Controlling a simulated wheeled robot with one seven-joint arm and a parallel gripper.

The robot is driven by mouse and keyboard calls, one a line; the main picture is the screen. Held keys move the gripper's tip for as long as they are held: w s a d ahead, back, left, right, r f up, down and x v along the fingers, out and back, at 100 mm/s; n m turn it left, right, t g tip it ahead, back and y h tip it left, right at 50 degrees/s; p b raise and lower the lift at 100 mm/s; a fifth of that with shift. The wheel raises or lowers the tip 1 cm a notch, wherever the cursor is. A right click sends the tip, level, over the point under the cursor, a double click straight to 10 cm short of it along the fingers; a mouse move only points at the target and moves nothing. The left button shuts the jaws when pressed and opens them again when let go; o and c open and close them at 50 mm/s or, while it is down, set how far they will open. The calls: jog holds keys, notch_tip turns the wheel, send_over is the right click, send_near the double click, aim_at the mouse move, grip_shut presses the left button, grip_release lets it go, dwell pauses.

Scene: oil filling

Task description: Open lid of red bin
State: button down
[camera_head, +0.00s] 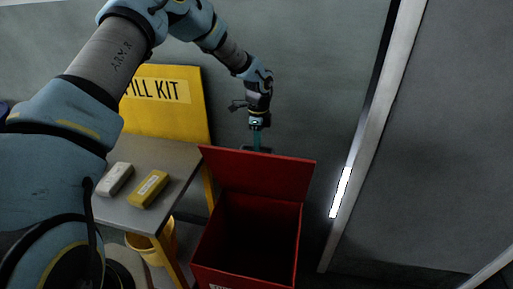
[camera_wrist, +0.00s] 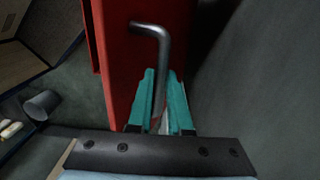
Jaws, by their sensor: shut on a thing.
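The red bin (camera_head: 248,243) stands on the floor in the middle of the head view, and its dark inside shows. Its red lid (camera_head: 258,171) is raised and leans up at the far side of the bin. In the wrist view the red lid (camera_wrist: 122,60) fills the upper middle, with a bent metal handle (camera_wrist: 163,50) on it. My gripper (camera_wrist: 160,102) has its teal fingers on both sides of the handle's lower part and is shut on it. In the head view my gripper (camera_head: 259,145) is behind the lid's top edge, and its fingertips are partly hidden.
A grey table (camera_head: 150,160) stands left of the bin, bearing a white block (camera_head: 115,180) and a yellow block (camera_head: 149,190). A yellow spill kit board (camera_head: 165,103) and a yellow bucket (camera_head: 158,246) are beside it. A grey wall stands close behind the lid.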

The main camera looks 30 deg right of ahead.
jog(key=shift+w+f, duration=0.1)
dwell(0.3)
jog(key=c, duration=0.8)
grip_release()
jog(key=shift+c, duration=0.2)
notch_tip(320, 180, up, 11)
jog(key=b, duration=0.4)
jog(key=shift+w+d, duration=0.2)
jog(key=shift+d, duration=0.05)
